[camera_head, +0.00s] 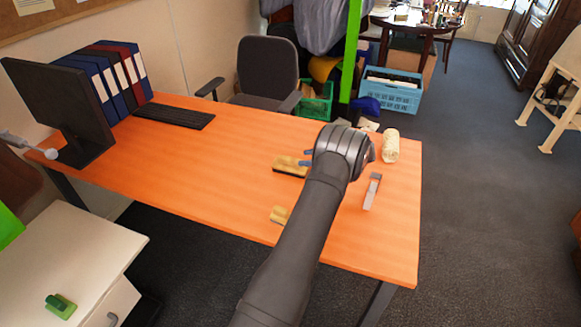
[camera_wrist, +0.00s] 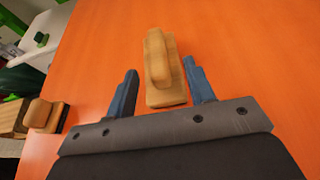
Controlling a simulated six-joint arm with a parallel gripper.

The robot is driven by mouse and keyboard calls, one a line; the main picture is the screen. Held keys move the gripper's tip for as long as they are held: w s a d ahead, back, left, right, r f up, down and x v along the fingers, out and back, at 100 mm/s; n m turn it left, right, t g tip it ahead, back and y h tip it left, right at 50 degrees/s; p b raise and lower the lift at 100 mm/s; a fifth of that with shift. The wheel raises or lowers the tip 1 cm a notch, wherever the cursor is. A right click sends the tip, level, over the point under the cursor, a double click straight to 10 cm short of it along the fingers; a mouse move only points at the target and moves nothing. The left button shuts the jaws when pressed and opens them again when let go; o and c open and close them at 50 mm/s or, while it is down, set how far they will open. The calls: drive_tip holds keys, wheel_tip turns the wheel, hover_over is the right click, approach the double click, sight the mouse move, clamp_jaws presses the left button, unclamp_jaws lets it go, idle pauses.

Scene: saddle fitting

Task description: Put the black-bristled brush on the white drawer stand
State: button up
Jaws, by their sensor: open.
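The black-bristled brush (camera_head: 290,167) lies on the orange table, with a tan wooden top and a dark underside. In the wrist view the tan brush (camera_wrist: 160,65) lies ahead of and partly between the fingers, its raised grip upward; its bristles are mostly hidden. My gripper (camera_head: 306,158) is open beside it, and in the wrist view its blue fingers (camera_wrist: 160,92) stand on either side of the brush's near end, apart from it. The white drawer stand (camera_head: 70,240) is at the lower left, beyond the table's front edge.
A second tan brush (camera_head: 280,214) lies near the front edge, also in the wrist view (camera_wrist: 38,112). A grey tool (camera_head: 372,192) and a cream roll (camera_head: 391,146) lie at right. A green object (camera_head: 60,306) occupies the stand's front; the top behind it is clear.

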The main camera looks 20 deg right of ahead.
sight(295, 159)
drive_tip(key=x, duration=0.7)
drive_tip(key=shift+a, duration=0.3)
drive_tip(key=shift+s, duration=0.1)
drive_tip(key=shift+c, duration=0.2)
clamp_jaws()
